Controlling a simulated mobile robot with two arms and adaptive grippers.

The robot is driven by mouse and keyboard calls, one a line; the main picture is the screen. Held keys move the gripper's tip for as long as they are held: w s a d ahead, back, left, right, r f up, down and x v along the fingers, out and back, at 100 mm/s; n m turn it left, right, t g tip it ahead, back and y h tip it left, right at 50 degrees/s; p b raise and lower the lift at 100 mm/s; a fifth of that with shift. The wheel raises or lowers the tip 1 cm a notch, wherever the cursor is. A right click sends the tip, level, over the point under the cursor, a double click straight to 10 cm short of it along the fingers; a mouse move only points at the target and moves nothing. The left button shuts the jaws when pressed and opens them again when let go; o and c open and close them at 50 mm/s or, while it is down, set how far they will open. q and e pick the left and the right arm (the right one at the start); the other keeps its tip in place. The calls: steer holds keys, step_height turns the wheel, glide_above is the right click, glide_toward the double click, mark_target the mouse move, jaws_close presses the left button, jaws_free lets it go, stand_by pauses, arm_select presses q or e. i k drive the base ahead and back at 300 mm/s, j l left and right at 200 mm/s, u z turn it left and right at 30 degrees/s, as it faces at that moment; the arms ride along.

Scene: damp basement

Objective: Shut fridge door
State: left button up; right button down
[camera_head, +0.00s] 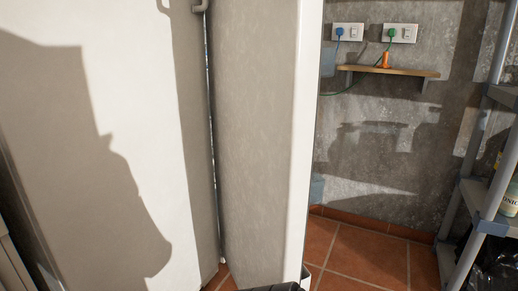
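Bluish translucent parts, perhaps door bins (328,62), stick out behind that edge. A narrow dark gap runs between the two panels. The hinge side is not clear. Neither gripper can be made out; only a small dark piece shows at the bottom edge.
A wooden wall shelf (395,71) is below two sockets with blue and green plugs. A grey metal rack (480,190) with a bottle (510,200) stands at the far right. Tiled floor (365,255) between door and rack is clear.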

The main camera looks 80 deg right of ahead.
mark_target(264, 57)
steer(key=z, duration=0.45)
steer(key=i+z, duration=0.1)
steer(key=z, duration=0.8)
steer(key=j+z, duration=0.1)
steer(key=z, duration=0.35)
steer(key=j+z, duration=0.1)
steer(key=z, duration=0.35)
steer(key=i+j+z, duration=0.1)
steer(key=z, duration=0.35)
